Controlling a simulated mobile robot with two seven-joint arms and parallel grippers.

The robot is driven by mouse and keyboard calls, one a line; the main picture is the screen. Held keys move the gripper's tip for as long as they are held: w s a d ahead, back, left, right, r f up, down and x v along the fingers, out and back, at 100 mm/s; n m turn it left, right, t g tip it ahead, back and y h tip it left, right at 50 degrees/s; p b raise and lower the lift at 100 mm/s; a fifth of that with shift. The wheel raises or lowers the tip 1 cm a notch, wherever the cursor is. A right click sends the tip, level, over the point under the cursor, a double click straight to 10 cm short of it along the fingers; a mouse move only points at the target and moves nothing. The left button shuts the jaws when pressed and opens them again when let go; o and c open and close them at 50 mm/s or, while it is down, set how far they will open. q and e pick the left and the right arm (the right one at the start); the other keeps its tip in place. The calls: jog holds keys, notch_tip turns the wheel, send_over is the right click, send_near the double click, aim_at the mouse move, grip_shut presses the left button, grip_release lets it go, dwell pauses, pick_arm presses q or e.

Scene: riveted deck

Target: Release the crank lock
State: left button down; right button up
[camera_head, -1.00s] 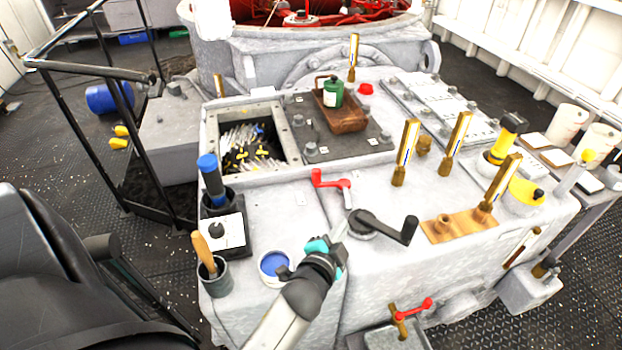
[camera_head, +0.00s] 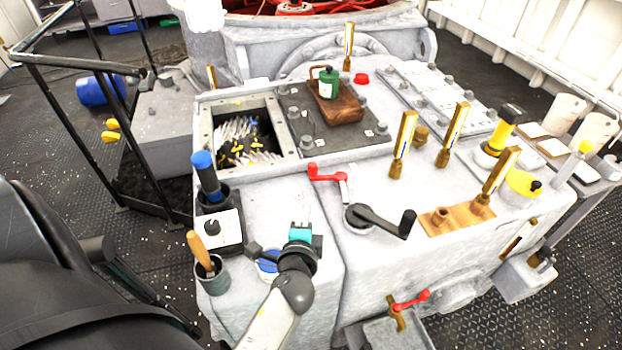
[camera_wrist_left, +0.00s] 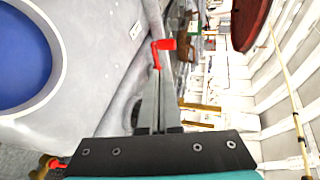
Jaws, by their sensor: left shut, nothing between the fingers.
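A red crank-shaped lever (camera_head: 328,175) stands on the grey housing top, beside a black crank (camera_head: 380,221) with an upright dark handle. Which part is the crank lock is not labelled. My left gripper (camera_head: 301,228) is above the housing, to the left of the black crank and nearer than the red lever, apart from both. In the left wrist view its fingers (camera_wrist_left: 159,100) are together and empty. The red lever (camera_wrist_left: 158,52) shows just beyond their tips. My right gripper is not in view.
A blue-topped tin (camera_head: 267,265) is partly behind my left wrist. A pot with a wooden-handled brush (camera_head: 199,250) and a blue-handled tool (camera_head: 206,172) stand left. Upright brass levers (camera_head: 403,140) stand right. A red-handled brass valve (camera_head: 411,301) is low in front.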

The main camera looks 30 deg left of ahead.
pick_arm(q)
jog(key=b, duration=0.2)
send_near(312, 173)
jog(key=x, duration=0.4)
jog(key=shift+w+a+f, duration=0.1)
jog(key=shift+w+f, duration=0.2)
jog(key=shift+w+a, duration=0.3)
jog(key=shift+w, duration=0.25)
jog(key=shift+w+a, duration=0.1)
jog(key=shift+w, duration=0.15)
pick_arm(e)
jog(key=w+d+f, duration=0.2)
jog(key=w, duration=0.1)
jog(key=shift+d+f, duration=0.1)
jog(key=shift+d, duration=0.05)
pick_arm(q)
jog(key=shift+a, duration=0.1)
